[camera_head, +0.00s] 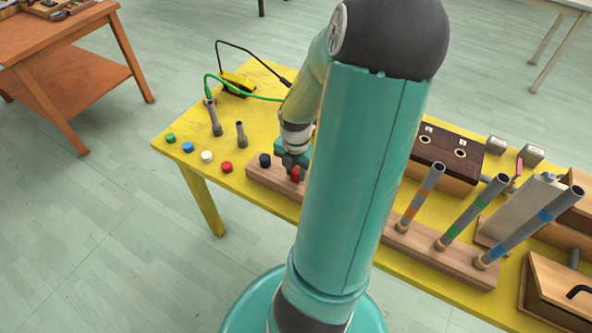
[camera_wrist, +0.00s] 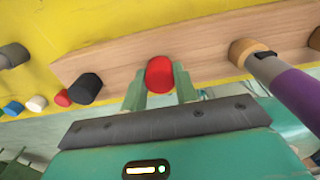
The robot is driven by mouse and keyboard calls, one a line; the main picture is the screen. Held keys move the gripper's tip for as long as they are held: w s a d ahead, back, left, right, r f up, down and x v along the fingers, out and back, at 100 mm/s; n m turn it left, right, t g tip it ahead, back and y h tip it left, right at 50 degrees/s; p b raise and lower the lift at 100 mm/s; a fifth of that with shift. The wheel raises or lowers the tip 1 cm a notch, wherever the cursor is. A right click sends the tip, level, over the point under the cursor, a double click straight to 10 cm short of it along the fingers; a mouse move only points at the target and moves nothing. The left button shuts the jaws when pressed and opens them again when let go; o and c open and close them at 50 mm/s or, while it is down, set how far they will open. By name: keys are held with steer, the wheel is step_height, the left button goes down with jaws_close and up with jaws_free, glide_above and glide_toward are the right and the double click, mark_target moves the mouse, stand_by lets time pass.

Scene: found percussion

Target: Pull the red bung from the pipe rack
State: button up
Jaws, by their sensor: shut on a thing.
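The red bung (camera_wrist: 159,75) is between the two green fingers of my gripper (camera_wrist: 160,88) in the wrist view, and the gripper is shut on it. The pipe rack (camera_wrist: 120,66) is a long wooden bar just behind the bung; I cannot tell whether the bung is still seated in it. In the head view the red bung (camera_head: 296,174) shows under my gripper (camera_head: 293,166), over the left part of the pipe rack (camera_head: 268,178). A black bung (camera_head: 265,160) stands on the rack's left end. Three banded pipes (camera_head: 464,212) lean from the rack's right part. My arm hides the rack's middle.
Loose green, blue, white and red caps (camera_head: 227,167) lie along the left front of the yellow table (camera_head: 180,128). Two short grey pipes (camera_head: 241,134) stand behind them. A dark-topped box (camera_head: 445,157) and wooden boxes (camera_head: 560,290) crowd the right side.

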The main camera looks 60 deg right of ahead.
mark_target(295, 170)
steer(key=shift+r, duration=0.6)
steer(key=shift+r, duration=0.35)
steer(key=shift+r, duration=0.5)
steer(key=shift+r, duration=1.35)
steer(key=shift+w, duration=0.1)
